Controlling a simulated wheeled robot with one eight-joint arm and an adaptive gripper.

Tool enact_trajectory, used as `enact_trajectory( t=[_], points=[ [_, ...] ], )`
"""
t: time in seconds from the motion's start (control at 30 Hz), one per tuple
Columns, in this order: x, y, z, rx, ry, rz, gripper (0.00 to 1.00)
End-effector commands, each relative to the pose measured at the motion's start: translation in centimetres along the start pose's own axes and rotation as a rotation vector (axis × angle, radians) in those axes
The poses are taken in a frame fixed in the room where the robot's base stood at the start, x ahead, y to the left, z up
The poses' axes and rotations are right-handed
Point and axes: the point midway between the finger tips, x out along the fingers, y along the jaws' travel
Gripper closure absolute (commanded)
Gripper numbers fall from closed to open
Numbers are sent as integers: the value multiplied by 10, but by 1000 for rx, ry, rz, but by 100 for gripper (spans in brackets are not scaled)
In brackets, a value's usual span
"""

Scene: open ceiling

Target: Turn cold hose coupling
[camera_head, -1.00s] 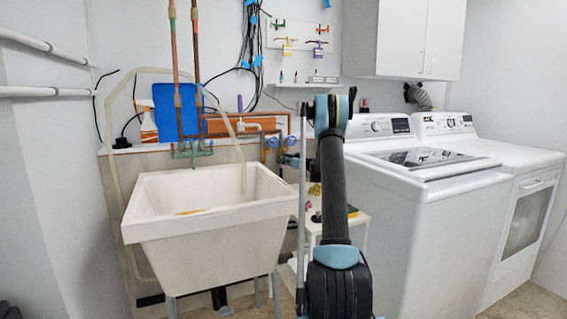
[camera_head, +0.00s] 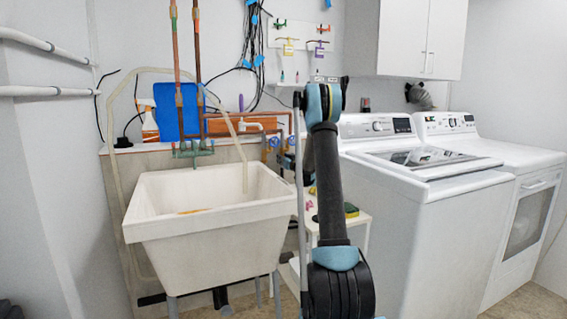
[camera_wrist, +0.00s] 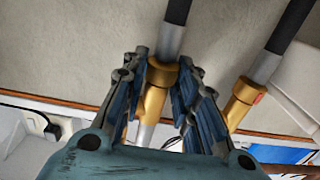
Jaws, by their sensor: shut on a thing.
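In the wrist view, my gripper (camera_wrist: 162,78) is shut on a brass hose coupling (camera_wrist: 161,73). Its two ribbed fingers stand on either side of the coupling. A dark hose (camera_wrist: 177,12) with a grey metal sleeve runs up from this coupling. A second brass coupling (camera_wrist: 241,103) with a red mark sits to the right, apart from the fingers, on another dark hose (camera_wrist: 289,25). No colour mark shows on the held coupling.
A white utility sink (camera_head: 210,226) stands left of my arm. A washer (camera_head: 398,225) and a dryer (camera_head: 530,215) stand close on the right. A small white stand (camera_head: 358,218) is behind my arm.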

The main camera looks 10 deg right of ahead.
Motion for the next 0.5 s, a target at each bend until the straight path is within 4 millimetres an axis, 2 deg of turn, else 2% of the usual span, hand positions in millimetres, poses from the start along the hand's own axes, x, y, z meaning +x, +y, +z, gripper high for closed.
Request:
enact_trajectory(
  t=[0.23, 0.27, 0.33, 0.5],
  points=[
    [0, 1, 0, 0, 0, 1, 96],
    [0, 1, 0, 0, 0, 1, 68],
    [0, 1, 0, 0, 0, 1, 52],
    [0, 1, 0, 0, 0, 0, 52]
  ],
)
